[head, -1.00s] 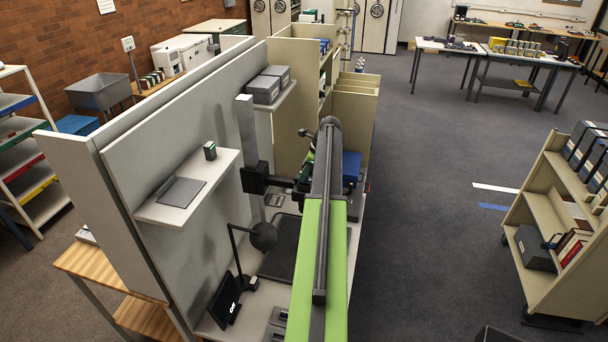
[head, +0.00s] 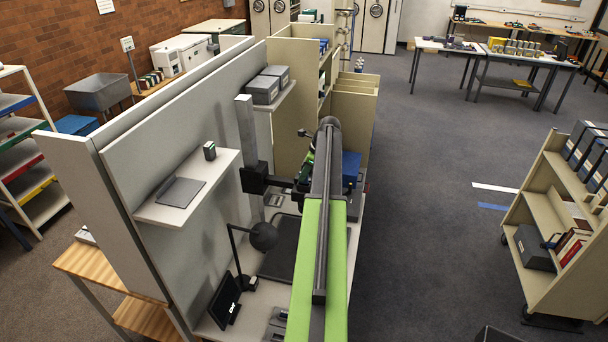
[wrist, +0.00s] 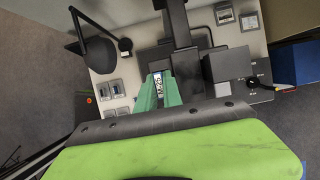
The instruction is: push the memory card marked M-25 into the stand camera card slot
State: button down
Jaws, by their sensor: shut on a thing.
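My gripper (wrist: 159,92) has green fingers that are closed on a small card (wrist: 158,81), whose pale label reads M-25 in the wrist view. The black carriage (head: 254,180) sits on that column. A grey-black box (wrist: 229,65), perhaps the stand camera's body, lies to the right of the fingers. I cannot make out the card slot, or whether the card touches it. In the head view my arm hides the card.
A black desk lamp (head: 263,236) stands near the front of the bench; it also shows in the wrist view (wrist: 95,60). Small grey holders (wrist: 110,88) lie on the bench. A shelf (head: 205,195) sticks out from the partition. A blue box (head: 351,168) stands beyond my arm.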

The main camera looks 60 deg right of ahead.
jog(key=shift+f, duration=0.15)
jog(key=shift+f+b, duration=0.5)
jog(key=shift+b, duration=0.1)
jog(key=shift+f, duration=0.15)
